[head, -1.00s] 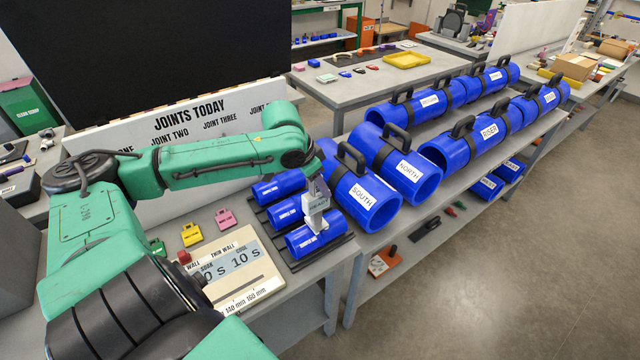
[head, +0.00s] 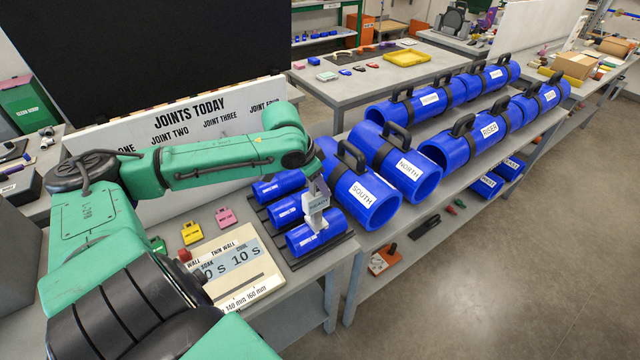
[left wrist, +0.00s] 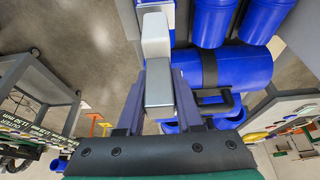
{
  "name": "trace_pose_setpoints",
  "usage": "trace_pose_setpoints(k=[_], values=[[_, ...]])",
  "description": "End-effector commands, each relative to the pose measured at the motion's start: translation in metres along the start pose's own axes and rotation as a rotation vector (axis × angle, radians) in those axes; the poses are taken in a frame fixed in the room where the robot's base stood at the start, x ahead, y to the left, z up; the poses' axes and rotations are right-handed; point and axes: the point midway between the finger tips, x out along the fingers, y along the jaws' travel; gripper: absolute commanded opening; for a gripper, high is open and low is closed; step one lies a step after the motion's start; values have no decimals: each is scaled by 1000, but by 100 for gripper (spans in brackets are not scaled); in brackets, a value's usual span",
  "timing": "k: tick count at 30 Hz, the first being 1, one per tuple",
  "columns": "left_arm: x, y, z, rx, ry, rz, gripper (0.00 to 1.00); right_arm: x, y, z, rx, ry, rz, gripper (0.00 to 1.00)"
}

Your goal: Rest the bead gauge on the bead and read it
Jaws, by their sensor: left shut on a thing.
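The bead gauge (head: 316,204) is a small pale grey block with a dark display whose text is too small to read surely. My left gripper (head: 318,188) is shut on it and holds it upright at the nearest short blue sample pipe (head: 303,240). I cannot tell whether the gauge touches that pipe. In the left wrist view the gauge (left wrist: 158,75) sits between the two fingers. Two more short blue samples (head: 287,210) lie behind in the same dark rack. No bead is clearly visible. My right gripper is out of view.
Large blue pipes with black handles, marked SOUTH (head: 368,200) and NORTH (head: 405,172), stand just right of the gauge. A pale thin-wall timing board (head: 240,285) and yellow (head: 191,233) and pink (head: 226,217) tags lie to the left. A JOINTS TODAY board (head: 190,125) stands behind.

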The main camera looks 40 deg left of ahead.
Motion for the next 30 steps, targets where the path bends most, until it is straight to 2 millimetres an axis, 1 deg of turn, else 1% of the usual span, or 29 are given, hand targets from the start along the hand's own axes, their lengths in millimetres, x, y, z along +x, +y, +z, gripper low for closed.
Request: trace_pose_setpoints(k=[30], values=[[1,0,1,0,-1,1,0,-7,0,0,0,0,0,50]])
